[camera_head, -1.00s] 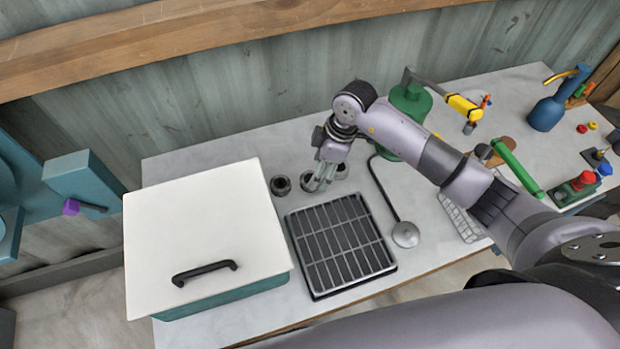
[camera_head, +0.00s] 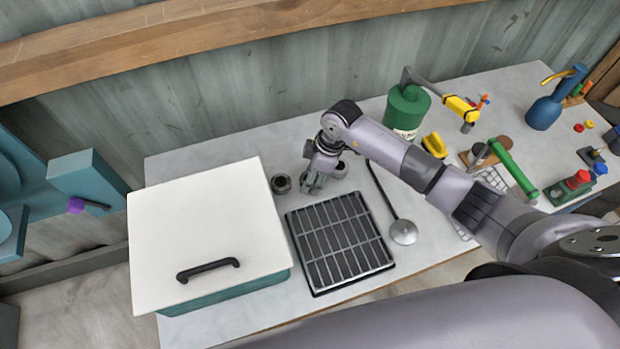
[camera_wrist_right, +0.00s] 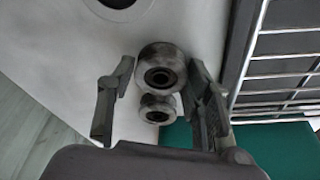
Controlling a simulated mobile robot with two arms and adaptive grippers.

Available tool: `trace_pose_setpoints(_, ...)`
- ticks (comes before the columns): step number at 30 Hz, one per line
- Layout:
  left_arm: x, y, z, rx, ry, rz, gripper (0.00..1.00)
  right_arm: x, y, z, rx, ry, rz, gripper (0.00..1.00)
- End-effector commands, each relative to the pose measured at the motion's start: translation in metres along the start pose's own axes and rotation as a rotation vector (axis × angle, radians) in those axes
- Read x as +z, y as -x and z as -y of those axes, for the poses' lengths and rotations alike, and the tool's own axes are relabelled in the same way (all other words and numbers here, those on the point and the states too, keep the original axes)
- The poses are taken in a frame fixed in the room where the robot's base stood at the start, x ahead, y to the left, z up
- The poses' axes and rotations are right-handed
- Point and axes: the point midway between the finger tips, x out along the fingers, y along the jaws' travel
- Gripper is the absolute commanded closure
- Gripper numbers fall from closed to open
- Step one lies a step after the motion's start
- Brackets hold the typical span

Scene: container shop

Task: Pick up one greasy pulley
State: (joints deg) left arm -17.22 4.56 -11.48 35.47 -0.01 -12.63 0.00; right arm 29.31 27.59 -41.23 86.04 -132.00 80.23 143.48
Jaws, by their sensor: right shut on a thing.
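Greasy pulleys, dark grey rings with black centres, are at the back of the table. One pulley (camera_head: 281,184) stands left of my right gripper (camera_head: 313,184) and another (camera_head: 340,170) stands just right of it. In the right wrist view, a pulley (camera_wrist_right: 161,67) is between the two fingers of my right gripper (camera_wrist_right: 158,85), which is shut on it. A smaller-looking pulley (camera_wrist_right: 157,108) shows behind it. In the head view the held pulley is hidden by the fingers. I cannot tell whether it is off the table. My left gripper is out of view.
A black slatted tray (camera_head: 339,243) lies in front of the pulleys. A teal box with a white lid (camera_head: 207,225) stands to the left. A ladle-like tool (camera_head: 403,232) lies right of the tray. A green canister (camera_head: 406,110) and several tools are farther right.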

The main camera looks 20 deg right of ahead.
Motion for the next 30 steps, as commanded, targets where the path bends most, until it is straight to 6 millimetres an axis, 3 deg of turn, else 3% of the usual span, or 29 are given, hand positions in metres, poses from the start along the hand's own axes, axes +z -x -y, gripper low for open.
trace_pose_setpoints(10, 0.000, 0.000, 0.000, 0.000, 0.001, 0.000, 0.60, 0.000, 0.000, 0.000, 0.000, 0.000, 0.000, 0.85)
trace_pose_setpoints(20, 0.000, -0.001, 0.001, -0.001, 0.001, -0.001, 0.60, -0.001, 0.004, -0.001, 0.002, 0.000, -0.001, 0.85)
trace_pose_setpoints(26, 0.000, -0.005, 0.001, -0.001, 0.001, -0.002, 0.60, -0.007, 0.025, -0.001, 0.004, 0.002, -0.002, 0.85)
trace_pose_setpoints(30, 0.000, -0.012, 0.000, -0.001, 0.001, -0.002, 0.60, -0.016, 0.054, -0.002, 0.007, 0.004, -0.004, 0.85)
